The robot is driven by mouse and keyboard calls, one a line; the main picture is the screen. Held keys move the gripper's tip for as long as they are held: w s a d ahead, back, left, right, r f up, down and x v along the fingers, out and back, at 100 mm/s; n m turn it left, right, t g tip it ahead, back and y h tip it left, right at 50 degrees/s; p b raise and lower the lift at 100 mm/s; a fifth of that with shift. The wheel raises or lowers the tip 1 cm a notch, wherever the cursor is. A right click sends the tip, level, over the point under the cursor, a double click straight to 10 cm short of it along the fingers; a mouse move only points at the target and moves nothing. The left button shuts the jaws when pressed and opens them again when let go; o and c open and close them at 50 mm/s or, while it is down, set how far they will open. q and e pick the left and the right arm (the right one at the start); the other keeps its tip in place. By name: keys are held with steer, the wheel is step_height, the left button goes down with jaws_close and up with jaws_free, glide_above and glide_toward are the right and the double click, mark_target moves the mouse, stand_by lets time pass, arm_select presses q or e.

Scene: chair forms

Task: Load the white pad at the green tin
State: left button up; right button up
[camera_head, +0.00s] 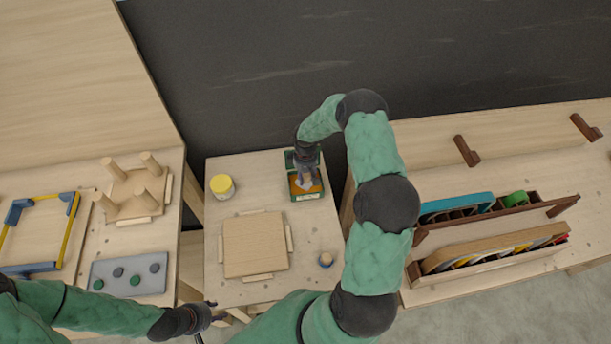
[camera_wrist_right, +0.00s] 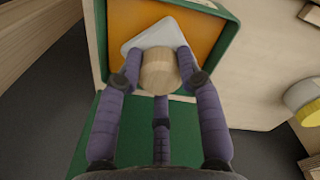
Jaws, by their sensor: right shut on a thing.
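The green tin (camera_head: 290,160) stands open at the back of the middle table, with an orange inside. In the right wrist view the tin's green rim (camera_wrist_right: 226,58) and orange surface (camera_wrist_right: 200,24) lie below the fingers. The white pad (camera_wrist_right: 148,36) has a round wooden knob (camera_wrist_right: 160,72) and lies over the orange surface; I cannot tell whether it touches it. My right gripper (camera_wrist_right: 158,70) is shut on the pad's knob, and it shows over the tin in the head view (camera_head: 306,178). My left gripper (camera_head: 208,312) is at the front left of the middle table, its fingers unclear.
A yellow-lidded jar (camera_head: 222,187) stands left of the tin. A grey tray (camera_head: 128,272) and a peg stool form (camera_head: 137,192) are on the left table. Racks (camera_head: 490,250) fill the right table.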

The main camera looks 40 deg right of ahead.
mark_target(306, 175)
steer(key=shift+s+a+f+b, duration=0.1)
steer(key=shift+f+b, duration=0.45)
stand_by(1.9)
steer(key=shift+r, duration=0.15)
steer(key=shift+r+p, duration=1.95)
steer(key=shift+r, duration=1.5)
steer(key=shift+f, duration=0.1)
